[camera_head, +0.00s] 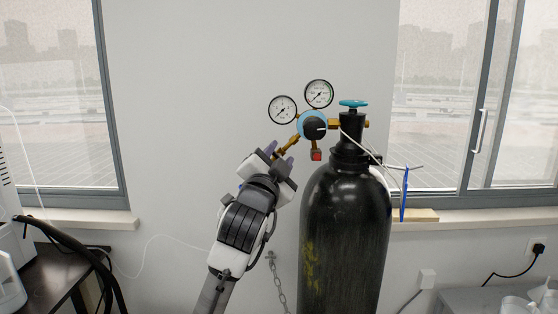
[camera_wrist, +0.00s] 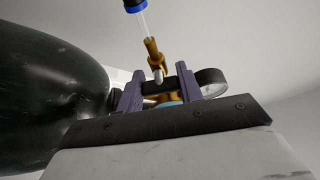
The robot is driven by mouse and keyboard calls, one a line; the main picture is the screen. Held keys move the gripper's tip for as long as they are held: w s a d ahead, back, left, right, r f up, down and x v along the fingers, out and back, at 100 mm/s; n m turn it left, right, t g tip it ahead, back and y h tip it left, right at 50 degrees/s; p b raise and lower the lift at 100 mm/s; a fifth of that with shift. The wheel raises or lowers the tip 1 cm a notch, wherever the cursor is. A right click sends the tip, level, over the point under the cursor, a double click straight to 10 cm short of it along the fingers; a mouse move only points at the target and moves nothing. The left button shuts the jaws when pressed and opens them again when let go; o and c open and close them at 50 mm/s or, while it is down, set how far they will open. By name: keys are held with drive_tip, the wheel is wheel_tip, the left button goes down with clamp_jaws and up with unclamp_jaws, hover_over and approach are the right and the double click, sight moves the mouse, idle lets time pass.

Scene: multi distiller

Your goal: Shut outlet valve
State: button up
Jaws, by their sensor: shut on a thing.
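The tall black gas cylinder (camera_head: 345,225) stands upright, with a regulator (camera_head: 313,126) and two round gauges at its top. The brass outlet (camera_head: 287,147) slants down and left from the regulator. My gripper (camera_head: 278,153) is at the lower end of this outlet and hides part of it. In the wrist view, my two purple fingers (camera_wrist: 158,90) are shut on the dark handle (camera_wrist: 157,87) of the outlet valve. A brass fitting (camera_wrist: 153,50) with a clear, blue-capped tube rises just beyond the handle. The valve's exact turn angle cannot be told.
A teal handwheel (camera_head: 353,103) tops the cylinder. A red-ended brass part (camera_head: 316,155) hangs below the regulator, close to my gripper's right. A chain (camera_head: 277,282) hangs on the wall. The wall space left of my gripper is clear.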

drive_tip(key=o, duration=1)
drive_tip(key=b+v, duration=0.4)
drive_tip(key=v, duration=0.9)
drive_tip(key=shift+s+f, duration=0.2)
drive_tip(key=shift+s, duration=0.2)
